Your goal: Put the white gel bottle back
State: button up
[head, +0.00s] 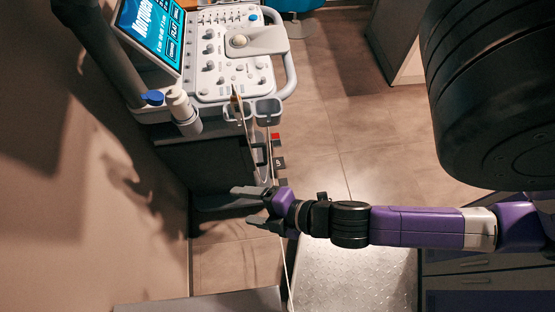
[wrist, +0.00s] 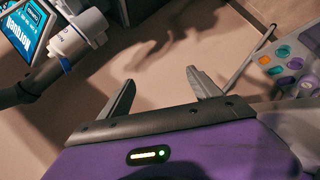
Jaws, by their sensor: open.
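A white, bottle-like cylinder (head: 185,115) with a pale tip stands at the left side of the ultrasound machine, beside a blue cap or knob (head: 152,98). In the wrist view a white cylinder with small lettering (wrist: 72,42) shows at upper left, with a blue part near it. I cannot tell for certain whether this is the gel bottle or a holder. My gripper (head: 243,205) is open and empty, below the machine's front holders and well apart from the cylinder. In the wrist view its fingers (wrist: 160,78) are spread with only wall or floor between them.
The ultrasound machine has a control panel (head: 225,60), a lit screen (head: 155,35) and a grey cup holder (head: 267,110) at its front edge. Thin cables hang below it. A drawer cabinet (head: 470,280) is at lower right. The tiled floor (head: 320,130) right of the machine is clear.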

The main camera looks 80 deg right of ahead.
jog(key=s+r+m+t, duration=0.1)
jog(key=s+r+m, duration=0.2)
jog(key=r+m, duration=0.3)
jog(key=s+r+m+t+y, duration=0.1)
jog(key=s+r+m+t, duration=0.1)
jog(key=s+r+m, duration=0.2)
notch_tip(320, 180, up, 4)
jog(key=shift+a+r+m, duration=0.2)
jog(key=shift+a+m, duration=0.2)
jog(key=shift+m, duration=0.6)
